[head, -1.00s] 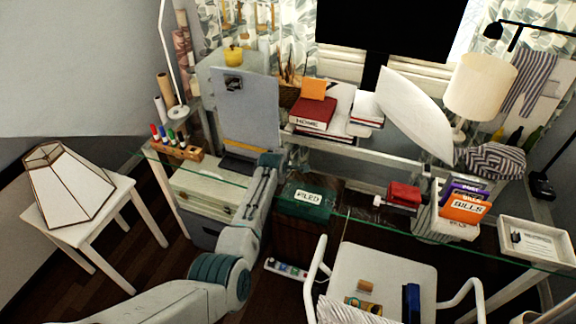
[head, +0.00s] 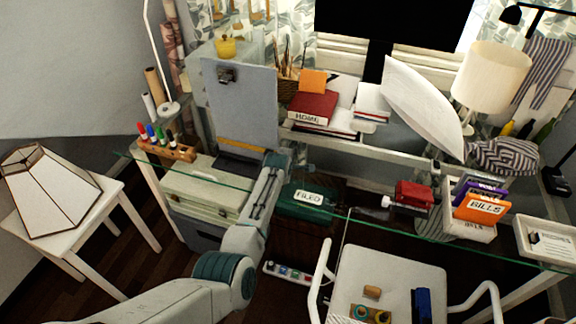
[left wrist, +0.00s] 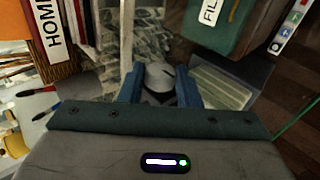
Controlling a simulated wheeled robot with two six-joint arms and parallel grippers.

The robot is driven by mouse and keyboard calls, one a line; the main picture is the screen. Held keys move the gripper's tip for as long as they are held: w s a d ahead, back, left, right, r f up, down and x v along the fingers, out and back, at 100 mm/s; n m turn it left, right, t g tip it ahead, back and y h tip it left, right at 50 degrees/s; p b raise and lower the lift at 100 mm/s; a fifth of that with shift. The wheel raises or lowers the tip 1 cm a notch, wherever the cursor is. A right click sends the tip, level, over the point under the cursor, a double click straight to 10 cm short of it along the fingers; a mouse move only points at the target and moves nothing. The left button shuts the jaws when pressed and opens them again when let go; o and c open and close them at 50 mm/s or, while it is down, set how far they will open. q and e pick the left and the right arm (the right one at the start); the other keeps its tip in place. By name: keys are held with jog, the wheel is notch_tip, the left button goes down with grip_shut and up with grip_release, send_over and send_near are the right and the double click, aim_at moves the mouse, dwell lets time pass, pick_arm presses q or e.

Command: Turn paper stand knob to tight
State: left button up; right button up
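The paper stand (head: 240,105) is a tall grey board with a clip at its top, upright at the back left of the glass desk. My left gripper (head: 298,155) is low at its right side, small and partly hidden by my forearm in the head view. In the left wrist view, a rounded grey knob (left wrist: 160,76) with a short dark mark sits between the two blue fingers of my left gripper (left wrist: 160,88). The knob fills the gap, and the fingers appear shut on its sides. The head view does not show the knob clearly. My right gripper is not in view.
A green box labelled FILED (head: 305,200) is below the gripper. A bills holder (head: 468,218) and white chair (head: 385,270) are to the right.

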pick_arm(q)
jog(key=shift+w+g+b, duration=0.2)
jog(key=shift+g+b, duration=0.25)
jog(key=shift+g, duration=0.25)
jog(key=g+b, duration=0.1)
jog(key=b, duration=0.1)
jog(key=g+y+b, duration=0.1)
jog(key=g+b, duration=0.1)
jog(key=b, duration=0.1)
jog(key=shift+w+d+f, duration=0.1)
jog(key=shift+w, duration=0.15)
jog(key=shift+r+g+y+b, duration=0.25)
jog(key=shift+g+b, duration=0.25)
jog(key=shift+b, duration=0.25)
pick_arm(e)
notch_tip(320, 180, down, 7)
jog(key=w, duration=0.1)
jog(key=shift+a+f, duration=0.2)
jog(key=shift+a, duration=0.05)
pick_arm(q)
jog(key=shift+s, duration=0.1)
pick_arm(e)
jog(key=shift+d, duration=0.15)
pick_arm(q)
jog(key=o, duration=0.7)
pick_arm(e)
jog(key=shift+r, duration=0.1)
